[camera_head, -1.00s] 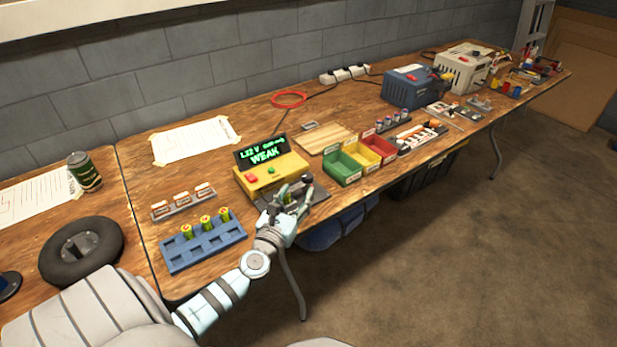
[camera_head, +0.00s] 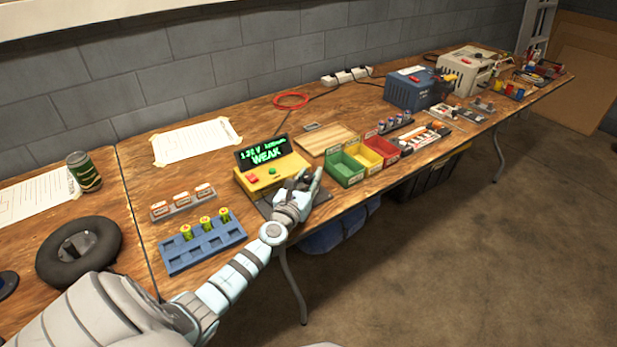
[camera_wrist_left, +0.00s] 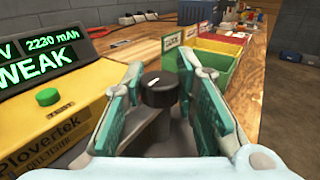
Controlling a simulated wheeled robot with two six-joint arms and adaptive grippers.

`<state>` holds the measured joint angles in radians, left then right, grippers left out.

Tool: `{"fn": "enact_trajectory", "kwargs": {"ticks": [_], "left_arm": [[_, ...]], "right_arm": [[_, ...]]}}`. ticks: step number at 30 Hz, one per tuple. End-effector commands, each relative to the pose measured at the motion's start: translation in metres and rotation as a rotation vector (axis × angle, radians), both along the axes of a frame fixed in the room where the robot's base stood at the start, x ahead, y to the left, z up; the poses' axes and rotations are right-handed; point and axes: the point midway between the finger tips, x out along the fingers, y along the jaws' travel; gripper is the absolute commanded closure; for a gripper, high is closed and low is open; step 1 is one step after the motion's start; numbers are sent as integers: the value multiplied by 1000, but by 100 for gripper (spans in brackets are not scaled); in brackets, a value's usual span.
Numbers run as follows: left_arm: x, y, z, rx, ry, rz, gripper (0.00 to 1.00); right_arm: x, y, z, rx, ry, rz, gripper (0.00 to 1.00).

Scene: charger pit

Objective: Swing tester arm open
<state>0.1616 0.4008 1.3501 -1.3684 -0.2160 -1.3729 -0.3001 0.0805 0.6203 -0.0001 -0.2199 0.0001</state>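The yellow cell tester (camera_head: 272,177) stands on the bench, its screen reading WEAK in green. Its front with the green button also shows in the left wrist view (camera_wrist_left: 45,128). My left gripper (camera_head: 308,178) is over the right end of the tester's dark base (camera_head: 320,197). In the left wrist view my left gripper (camera_wrist_left: 165,82) is open, its two green-padded fingers on either side of a black round knob (camera_wrist_left: 158,90). A gap shows at the right finger; contact on the left is unclear. The arm under the knob is mostly hidden. My right gripper is not in view.
Green (camera_head: 344,167), yellow and red bins stand just right of the tester. A blue rack (camera_head: 202,246) with several cells sits left of my arm. A wooden board (camera_head: 325,138) lies behind. The bench's front edge runs close below my gripper.

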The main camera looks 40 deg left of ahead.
Motion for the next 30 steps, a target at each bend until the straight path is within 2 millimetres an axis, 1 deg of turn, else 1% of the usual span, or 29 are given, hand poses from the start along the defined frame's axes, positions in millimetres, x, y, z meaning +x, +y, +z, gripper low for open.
{"fn": "enact_trajectory", "kwargs": {"ticks": [1, 2, 8, 11, 12, 15, 17, 21, 26, 27, 29, 30], "left_arm": [[0, 0, 0, 0, 0, 0, 97], [0, 0, 0, 0, 0, 0, 100], [0, 0, -1, 1, 0, -5, 100], [0, 3, -5, 8, -2, -74, 100], [0, 3, -6, 8, -2, -120, 100], [0, 2, -7, 7, -4, -210, 100], [0, 2, -5, 4, -3, -243, 100], [0, 1, -1, 2, 1, -267, 100], [-1, 1, 0, 1, 1, -265, 100], [-1, 1, 0, 1, 1, -265, 69], [-1, 1, 0, 1, 1, -265, 59], [0, 1, 0, 1, 1, -265, 53]], "right_arm": [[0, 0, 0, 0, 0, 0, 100], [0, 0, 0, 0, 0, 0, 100], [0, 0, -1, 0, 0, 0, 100], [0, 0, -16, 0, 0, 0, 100], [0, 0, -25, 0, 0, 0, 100], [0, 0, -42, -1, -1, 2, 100], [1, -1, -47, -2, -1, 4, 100], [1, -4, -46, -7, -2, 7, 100], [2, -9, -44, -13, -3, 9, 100], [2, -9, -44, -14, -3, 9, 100], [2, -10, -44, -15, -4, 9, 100], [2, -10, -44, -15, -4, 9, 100]]}}
